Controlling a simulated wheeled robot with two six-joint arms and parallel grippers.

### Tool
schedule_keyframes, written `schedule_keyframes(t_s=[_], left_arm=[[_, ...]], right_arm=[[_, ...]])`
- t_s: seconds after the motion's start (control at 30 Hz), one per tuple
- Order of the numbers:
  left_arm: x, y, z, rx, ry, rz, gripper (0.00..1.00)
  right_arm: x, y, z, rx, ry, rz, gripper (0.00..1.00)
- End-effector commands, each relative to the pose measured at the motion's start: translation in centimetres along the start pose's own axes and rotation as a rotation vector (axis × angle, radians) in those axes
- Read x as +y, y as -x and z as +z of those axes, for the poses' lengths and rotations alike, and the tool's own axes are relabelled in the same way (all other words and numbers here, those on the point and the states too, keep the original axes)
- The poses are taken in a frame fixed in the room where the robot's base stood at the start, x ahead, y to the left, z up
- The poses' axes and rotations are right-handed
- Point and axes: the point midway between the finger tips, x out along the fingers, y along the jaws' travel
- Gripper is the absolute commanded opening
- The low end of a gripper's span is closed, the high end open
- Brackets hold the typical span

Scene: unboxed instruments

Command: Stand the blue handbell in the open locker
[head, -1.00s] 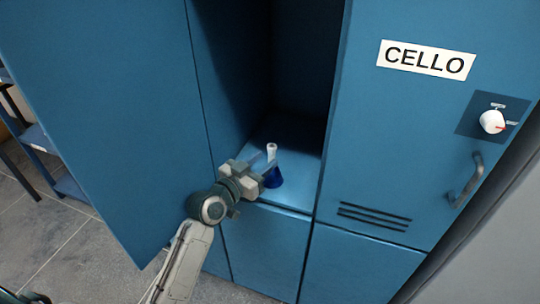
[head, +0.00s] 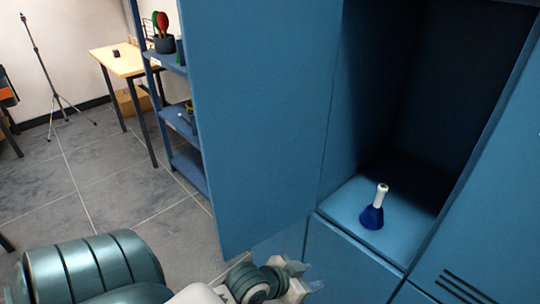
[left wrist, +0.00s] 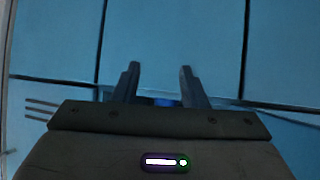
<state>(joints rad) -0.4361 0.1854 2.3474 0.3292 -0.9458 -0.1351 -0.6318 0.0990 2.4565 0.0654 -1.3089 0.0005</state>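The blue handbell (head: 372,215) with a white handle stands upright on the floor of the open locker (head: 345,208), near its front edge. Nothing touches it in the head view. My left gripper (head: 308,277) is low in the head view, outside the locker, below and left of the bell. In the left wrist view its two fingers (left wrist: 160,85) are spread apart with nothing clamped between them. A small dark blue patch shows low between them; I cannot tell what it is. My right gripper is not in view.
The wide blue locker door (head: 255,120) hangs open left of the compartment. Further left are a blue shelf unit (head: 185,125), a wooden table (head: 120,58) and a tripod stand (head: 45,75). Tiled floor (head: 110,185) lies free between.

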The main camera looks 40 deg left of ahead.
Motion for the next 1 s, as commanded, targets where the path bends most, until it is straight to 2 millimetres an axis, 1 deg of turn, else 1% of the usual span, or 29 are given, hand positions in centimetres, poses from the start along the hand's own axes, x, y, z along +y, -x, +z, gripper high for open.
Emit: schedule_keyframes(t_s=[0.03,0.1,0.2,0.3,0.4,0.6,0.77,0.87,1.0], left_arm=[[0.5,1.4,3.1,-0.109,0.026,-0.028,0.39],[0.8,3.4,6.6,-0.245,0.056,-0.074,0.39],[0.9,5.8,9.9,-0.381,0.091,-0.13,0.39],[0.9,7.1,11.3,-0.445,0.108,-0.16,0.39],[0.9,7.3,11.6,-0.458,0.111,-0.168,0.39],[0.9,7.2,11.5,-0.455,0.11,-0.166,0.39],[0.7,7.0,11.5,-0.459,0.111,-0.166,0.39],[0.5,6.6,11.7,-0.468,0.113,-0.168,0.39],[0.0,5.5,12.5,-0.492,0.119,-0.174,0.39]], right_arm=[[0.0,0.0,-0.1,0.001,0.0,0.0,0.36],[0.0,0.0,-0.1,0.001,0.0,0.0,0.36],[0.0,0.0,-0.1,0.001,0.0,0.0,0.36],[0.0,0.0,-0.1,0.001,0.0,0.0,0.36],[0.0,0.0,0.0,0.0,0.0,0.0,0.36],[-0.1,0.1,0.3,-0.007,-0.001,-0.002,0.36],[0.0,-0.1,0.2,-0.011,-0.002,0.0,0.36],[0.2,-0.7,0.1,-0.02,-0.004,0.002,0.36],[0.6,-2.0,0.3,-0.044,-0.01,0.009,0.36]])
